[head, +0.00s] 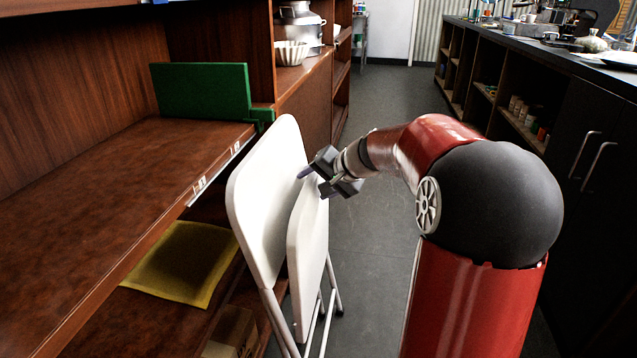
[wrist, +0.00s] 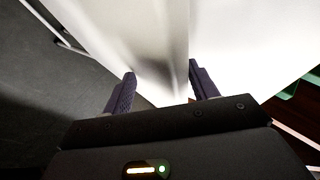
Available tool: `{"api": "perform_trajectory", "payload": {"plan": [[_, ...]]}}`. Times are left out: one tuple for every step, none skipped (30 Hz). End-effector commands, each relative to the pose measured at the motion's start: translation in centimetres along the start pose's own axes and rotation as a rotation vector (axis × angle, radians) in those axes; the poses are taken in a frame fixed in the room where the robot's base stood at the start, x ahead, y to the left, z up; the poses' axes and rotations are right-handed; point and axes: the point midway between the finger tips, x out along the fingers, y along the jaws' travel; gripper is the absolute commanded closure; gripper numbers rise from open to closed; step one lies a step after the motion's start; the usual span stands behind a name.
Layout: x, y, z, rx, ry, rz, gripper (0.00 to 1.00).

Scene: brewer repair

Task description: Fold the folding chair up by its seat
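The white folding chair (head: 262,200) stands upright beside the shelving, its backrest tall and its seat (head: 307,245) swung up steeply, close to the backrest with a narrow gap at the top. My gripper (head: 314,180) is at the top edge of the seat, on the aisle side. In the wrist view my gripper (wrist: 163,80) has its two dark fingers apart. White chair panels (wrist: 145,35) fill the view ahead of and between them, with a grey band near the right finger. Whether a finger touches the seat cannot be told.
Brown shelving (head: 150,170) lines the left, with a green panel (head: 205,90) and a yellow mat (head: 185,262). A dark counter (head: 560,60) with shelves runs along the right. The grey floor (head: 385,110) between is clear.

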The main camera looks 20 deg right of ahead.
Motion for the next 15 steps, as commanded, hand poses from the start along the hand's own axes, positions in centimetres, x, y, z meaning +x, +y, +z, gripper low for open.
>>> {"api": "perform_trajectory", "payload": {"plan": [[1.0,0.6,1.2,0.009,-0.036,0.002,0.47],[1.0,0.6,1.2,0.009,-0.036,0.003,0.51],[1.0,0.6,1.2,0.009,-0.035,0.003,0.53],[1.0,0.6,1.1,0.009,-0.034,0.004,0.53],[1.0,0.7,1.1,0.009,-0.033,0.005,0.53],[0.9,0.7,1.1,0.009,-0.033,0.005,0.53],[0.9,0.7,1.1,0.008,-0.032,0.006,0.53],[0.9,0.8,1.0,0.008,-0.031,0.006,0.53],[0.8,0.8,1.0,0.008,-0.03,0.007,0.53],[0.7,0.8,0.9,0.008,-0.029,0.007,0.53],[0.4,0.8,0.9,0.008,-0.028,0.008,0.53],[0.0,0.8,0.9,0.008,-0.027,0.008,0.54],[-0.4,0.8,0.9,0.008,-0.026,0.007,0.55],[-0.8,0.7,0.9,0.007,-0.026,0.007,0.56],[-1.6,0.6,0.8,0.005,-0.024,0.005,0.56]]}}
